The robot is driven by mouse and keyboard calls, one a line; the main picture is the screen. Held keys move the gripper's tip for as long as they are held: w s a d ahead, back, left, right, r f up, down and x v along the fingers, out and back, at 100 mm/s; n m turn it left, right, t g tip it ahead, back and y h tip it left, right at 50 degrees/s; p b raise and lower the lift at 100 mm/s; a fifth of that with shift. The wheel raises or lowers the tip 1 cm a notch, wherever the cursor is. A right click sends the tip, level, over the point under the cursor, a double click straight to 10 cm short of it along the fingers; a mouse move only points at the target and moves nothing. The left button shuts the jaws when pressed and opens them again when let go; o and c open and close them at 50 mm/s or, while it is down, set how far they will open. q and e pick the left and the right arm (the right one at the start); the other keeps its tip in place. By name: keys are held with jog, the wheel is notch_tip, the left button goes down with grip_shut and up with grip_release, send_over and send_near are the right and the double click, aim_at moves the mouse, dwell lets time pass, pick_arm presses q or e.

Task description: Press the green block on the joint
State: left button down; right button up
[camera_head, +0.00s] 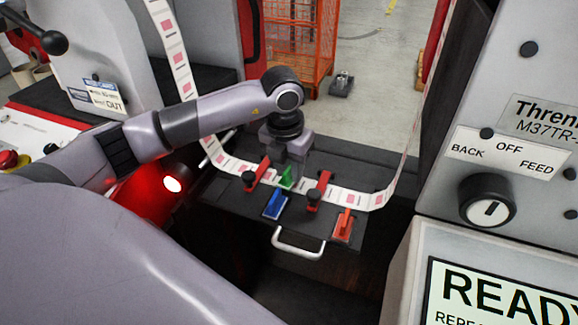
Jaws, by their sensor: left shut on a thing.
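The green block (287,177) is at the middle of the dark splice table (355,171), upright at the label strip (345,194). My left gripper (288,170) reaches down over it and is shut on it. The block's lower end is at the strip; I cannot tell whether it presses on it. The joint itself is not clearly visible, hidden around the block and gripper. Two red clamps with black knobs lie across the strip, one left (257,174) and one right (318,190) of the block. My right gripper is not in view.
A blue block (275,204) and an orange-red block (343,225) sit on the table's front part. A white handle (298,246) sticks out at the front. A control panel (500,150) with a knob stands at right. A red lamp (172,184) glows at left.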

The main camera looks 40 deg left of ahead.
pick_arm(q)
jog(key=shift+f+b, duration=0.35)
jog(key=shift+f, duration=0.15)
dwell(1.2)
jog(key=shift+r+p, duration=1.65)
jog(key=shift+r, duration=0.95)
jog(key=shift+r+p, duration=0.1)
jog(key=shift+p, duration=0.2)
jog(key=shift+r+p, duration=0.95)
jog(key=shift+r, duration=0.45)
